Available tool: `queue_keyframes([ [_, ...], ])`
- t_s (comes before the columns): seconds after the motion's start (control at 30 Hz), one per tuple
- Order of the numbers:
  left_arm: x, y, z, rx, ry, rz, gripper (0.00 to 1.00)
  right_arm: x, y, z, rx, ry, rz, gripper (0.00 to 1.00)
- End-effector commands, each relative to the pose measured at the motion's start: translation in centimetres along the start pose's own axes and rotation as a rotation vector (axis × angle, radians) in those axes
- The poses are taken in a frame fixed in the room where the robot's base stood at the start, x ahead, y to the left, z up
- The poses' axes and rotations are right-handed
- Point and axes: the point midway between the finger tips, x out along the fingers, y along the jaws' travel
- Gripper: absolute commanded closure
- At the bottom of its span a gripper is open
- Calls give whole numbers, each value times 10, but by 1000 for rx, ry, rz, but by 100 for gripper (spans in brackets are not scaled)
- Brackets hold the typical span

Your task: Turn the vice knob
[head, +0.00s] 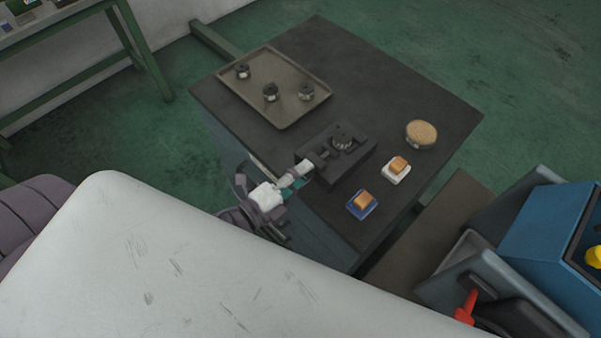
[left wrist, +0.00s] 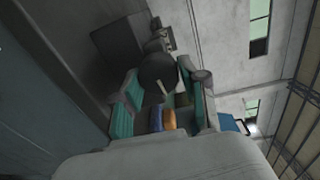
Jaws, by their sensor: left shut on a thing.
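The dark vice (head: 350,165) sits near the front edge of the dark table, with a round metal part (head: 343,142) at its jaws. Its knob faces my side and is mostly hidden by my gripper in the head view. My left gripper (head: 302,172) reaches the vice from the lower left. In the left wrist view the knob (left wrist: 158,72) is a dark round disc between the teal-padded fingers. My left gripper (left wrist: 160,85) is shut on it. The vice body (left wrist: 118,42) shows behind the knob. My right gripper is not in view.
A tray (head: 287,124) with several round metal parts lies at the back left of the table (head: 400,90). A tan round container (head: 421,134), a white dish (head: 396,174) and a blue dish (head: 361,206), both with orange-brown blocks, stand right of the vice. A blue machine (head: 545,225) is at the right.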

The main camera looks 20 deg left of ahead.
Motion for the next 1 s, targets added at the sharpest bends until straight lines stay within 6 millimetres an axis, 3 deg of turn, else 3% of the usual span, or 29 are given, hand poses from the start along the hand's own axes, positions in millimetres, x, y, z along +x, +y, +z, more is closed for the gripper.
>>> queue_keyframes([
  [0.17, 0, 1, 0, -2, 0, 3, 92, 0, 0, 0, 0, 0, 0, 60],
  [0.2, 0, 1, 0, -2, 0, 3, 51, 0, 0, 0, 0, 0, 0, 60],
  [0.3, 0, 1, 0, -2, 0, 2, 34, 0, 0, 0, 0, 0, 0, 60],
  [0.67, -3, 1, 0, -3, 0, 2, 32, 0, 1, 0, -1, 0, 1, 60],
  [0.83, -24, 2, 0, -5, -1, 4, 32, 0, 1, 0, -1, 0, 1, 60],
  [1.0, -62, 2, 0, -6, -2, 7, 32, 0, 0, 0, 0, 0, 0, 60],
])
